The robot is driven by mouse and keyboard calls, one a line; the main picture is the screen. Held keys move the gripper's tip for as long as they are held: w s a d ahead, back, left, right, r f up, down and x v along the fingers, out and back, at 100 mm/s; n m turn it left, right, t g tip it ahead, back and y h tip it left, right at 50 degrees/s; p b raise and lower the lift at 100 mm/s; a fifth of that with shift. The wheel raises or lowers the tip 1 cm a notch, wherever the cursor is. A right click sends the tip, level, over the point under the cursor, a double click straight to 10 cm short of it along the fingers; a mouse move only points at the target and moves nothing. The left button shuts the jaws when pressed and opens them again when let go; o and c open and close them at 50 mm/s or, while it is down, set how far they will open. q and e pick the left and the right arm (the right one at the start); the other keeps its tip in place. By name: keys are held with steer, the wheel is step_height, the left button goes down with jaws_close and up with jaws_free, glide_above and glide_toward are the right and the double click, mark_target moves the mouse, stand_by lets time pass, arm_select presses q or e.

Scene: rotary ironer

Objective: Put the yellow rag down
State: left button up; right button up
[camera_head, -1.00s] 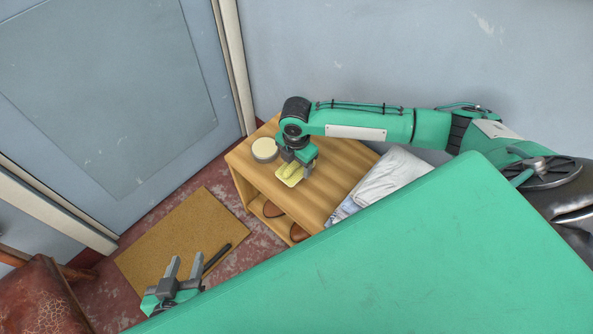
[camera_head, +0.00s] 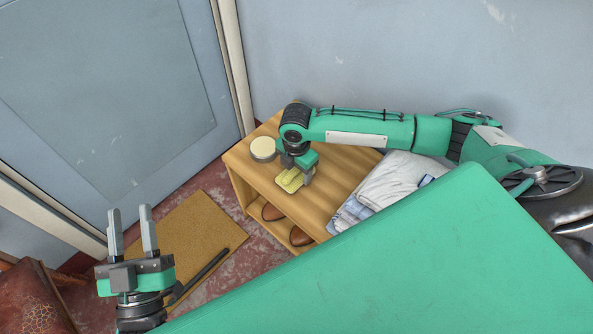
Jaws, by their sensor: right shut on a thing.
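The yellow rag (camera_head: 289,183) is at the left part of the wooden bench top (camera_head: 334,165). My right gripper (camera_head: 294,177) points down at the bench and is shut on the rag. The rag shows around and below the fingers; whether it touches the wood I cannot tell. My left gripper (camera_head: 133,232) is at the lower left, over the floor and mat. Its two fingers point up in the picture, spread apart with nothing between them.
A round cream-topped tin (camera_head: 263,149) stands beside my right gripper. Folded cloths (camera_head: 398,182) lie on the bench to the right. Brown shoes (camera_head: 299,236) sit on the shelf below. A tan mat (camera_head: 205,232) and a red-brown chair (camera_head: 33,300) are at the left.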

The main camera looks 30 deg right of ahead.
arm_select(q)
steer(key=shift+a+r, duration=0.1)
steer(key=shift+r, duration=0.2)
steer(key=shift+f, duration=0.1)
